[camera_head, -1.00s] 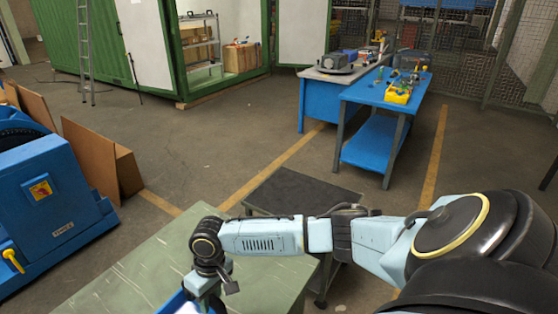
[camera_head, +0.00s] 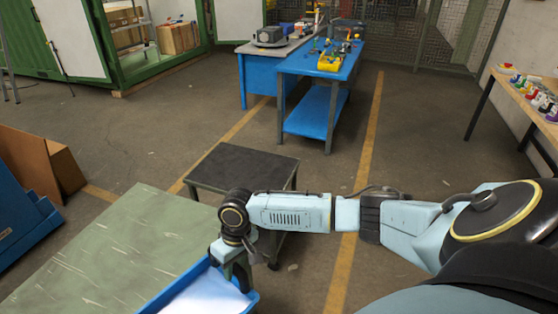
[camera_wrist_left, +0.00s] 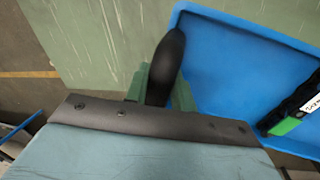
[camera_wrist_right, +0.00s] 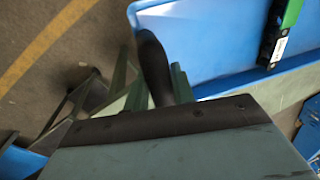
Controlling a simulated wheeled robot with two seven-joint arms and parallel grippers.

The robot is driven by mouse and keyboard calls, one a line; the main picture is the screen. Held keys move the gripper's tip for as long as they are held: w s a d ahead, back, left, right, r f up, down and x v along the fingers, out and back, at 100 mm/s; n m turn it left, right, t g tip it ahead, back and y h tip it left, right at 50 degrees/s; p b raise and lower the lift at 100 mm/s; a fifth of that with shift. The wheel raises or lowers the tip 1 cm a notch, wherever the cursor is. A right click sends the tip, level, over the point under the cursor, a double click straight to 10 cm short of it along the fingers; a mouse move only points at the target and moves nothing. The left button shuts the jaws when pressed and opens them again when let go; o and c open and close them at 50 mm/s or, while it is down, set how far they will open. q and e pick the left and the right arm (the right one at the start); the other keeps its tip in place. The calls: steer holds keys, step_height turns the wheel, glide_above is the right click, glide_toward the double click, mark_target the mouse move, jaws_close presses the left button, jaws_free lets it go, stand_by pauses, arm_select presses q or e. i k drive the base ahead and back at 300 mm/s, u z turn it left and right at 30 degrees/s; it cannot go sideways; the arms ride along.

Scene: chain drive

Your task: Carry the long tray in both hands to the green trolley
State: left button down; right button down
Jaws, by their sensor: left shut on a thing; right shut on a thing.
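The long blue tray (camera_head: 254,302) shows at the bottom of the head view, its near part cut off by the frame. My right gripper (camera_head: 241,277) is shut on its right end; the right wrist view also shows the tray (camera_wrist_right: 215,35). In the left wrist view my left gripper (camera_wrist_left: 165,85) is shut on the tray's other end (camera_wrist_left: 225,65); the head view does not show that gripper. A black and green part with a white label (camera_wrist_left: 296,108) lies in the tray. A scratched green top (camera_head: 95,245) is beside the tray; I cannot tell whether it is the trolley.
A low dark-topped stand (camera_head: 240,168) is just beyond the green top. A blue bench with tools (camera_head: 318,65) stands farther back. A wooden table with coloured items (camera_head: 530,95) is at the right. Brown boards (camera_head: 35,160) lean at the left. Open floor lies between.

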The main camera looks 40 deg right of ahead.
mark_target(278, 177)
steer(key=z, duration=0.25)
steer(key=k, duration=0.25)
steer(key=z, duration=0.75)
steer(key=i, duration=0.5)
steer(key=z, duration=1.05)
steer(key=i, duration=1.55)
steer(key=u, duration=0.55)
steer(key=i, duration=1)
steer(key=u, duration=0.6)
